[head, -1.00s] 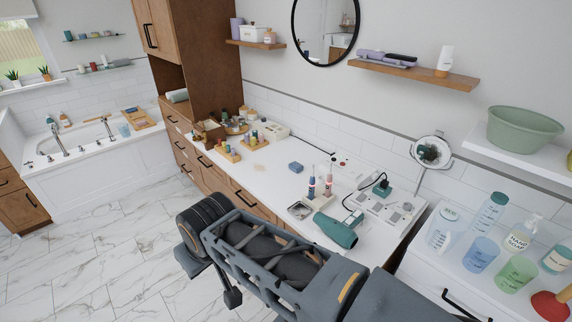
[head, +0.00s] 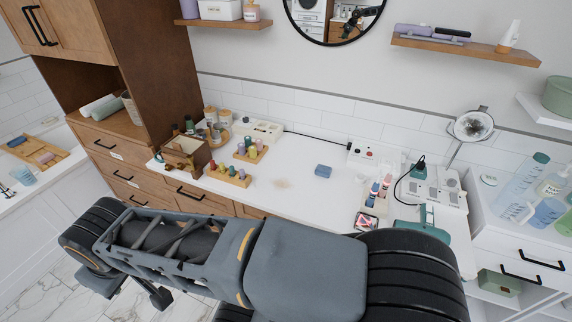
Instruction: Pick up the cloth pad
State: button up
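A small blue pad (head: 323,171), which looks like the cloth pad, lies flat on the white countertop (head: 310,205) near its middle. Nothing touches it, and there is bare counter around it. My arm crosses the lower part of the head view, in front of the counter and well short of the pad. My gripper's fingertips do not show, so I cannot see whether it is open or shut.
A faint beige patch (head: 282,183) marks the counter left of the pad. Wooden trays of small bottles (head: 229,176) stand farther left. Toothbrushes (head: 374,190), a phone-like item (head: 366,221) and a teal hair dryer (head: 423,227) are to the right. A magnifying mirror (head: 473,125) stands behind.

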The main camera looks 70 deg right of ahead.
aim_at(323, 170)
jog(key=i, duration=0.35)
jog(key=z, duration=3.25)
jog(key=i, duration=0.5)
jog(key=u, duration=0.05)
